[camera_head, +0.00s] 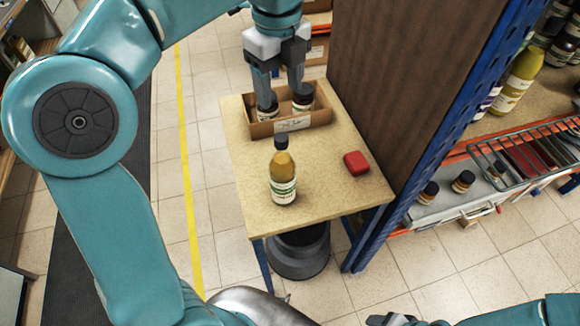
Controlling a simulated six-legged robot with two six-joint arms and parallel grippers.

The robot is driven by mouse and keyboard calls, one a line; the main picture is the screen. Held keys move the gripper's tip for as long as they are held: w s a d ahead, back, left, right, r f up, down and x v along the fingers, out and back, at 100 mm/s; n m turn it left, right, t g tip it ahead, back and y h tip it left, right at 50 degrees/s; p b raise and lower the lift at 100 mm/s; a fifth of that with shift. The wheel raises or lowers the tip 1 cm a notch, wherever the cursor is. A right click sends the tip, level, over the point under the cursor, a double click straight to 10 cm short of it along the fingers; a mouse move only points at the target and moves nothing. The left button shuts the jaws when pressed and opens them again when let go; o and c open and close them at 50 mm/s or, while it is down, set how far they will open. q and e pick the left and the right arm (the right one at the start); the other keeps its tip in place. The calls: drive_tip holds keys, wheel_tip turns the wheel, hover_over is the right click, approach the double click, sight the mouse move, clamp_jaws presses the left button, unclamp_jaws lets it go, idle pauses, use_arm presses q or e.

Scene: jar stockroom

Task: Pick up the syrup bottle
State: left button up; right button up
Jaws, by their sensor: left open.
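The syrup bottle (283,182), with amber contents, a black cap and a pale label, stands upright near the front of the small wooden table (330,190). My left gripper (281,92) points down with its two fingers apart over the cardboard box behind the bottle. Its fingertips are close to two dark-lidded jars (302,101) in the box; I cannot tell whether they touch. The gripper is apart from the bottle. Part of my right arm shows at the bottom right edge, with dark gripper parts (392,320) cut off by the frame.
The open cardboard box (292,125) sits at the table's back. A red block (356,164) lies right of the bottle. A brown panel (405,80) and blue shelf post (440,130) rise at the right. A wire rack (530,150) juts from the shelf.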

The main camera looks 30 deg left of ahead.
sight(281, 137)
use_arm(q)
drive_tip(key=f, duration=0.3)
drive_tip(key=f+b, duration=0.1)
drive_tip(key=f, duration=0.6)
drive_tip(key=shift+s+a+f, duration=0.15)
drive_tip(key=shift+a+f, duration=0.15)
drive_tip(key=shift+f, duration=0.05)
drive_tip(key=shift+d+f, duration=0.15)
drive_tip(key=shift+f, duration=0.4)
drive_tip(key=f, duration=0.4)
drive_tip(key=shift+w+f, duration=0.3)
drive_tip(key=shift+s+d, duration=0.1)
drive_tip(key=shift+c, duration=0.5)
clamp_jaws()
drive_tip(key=shift+r, duration=0.1)
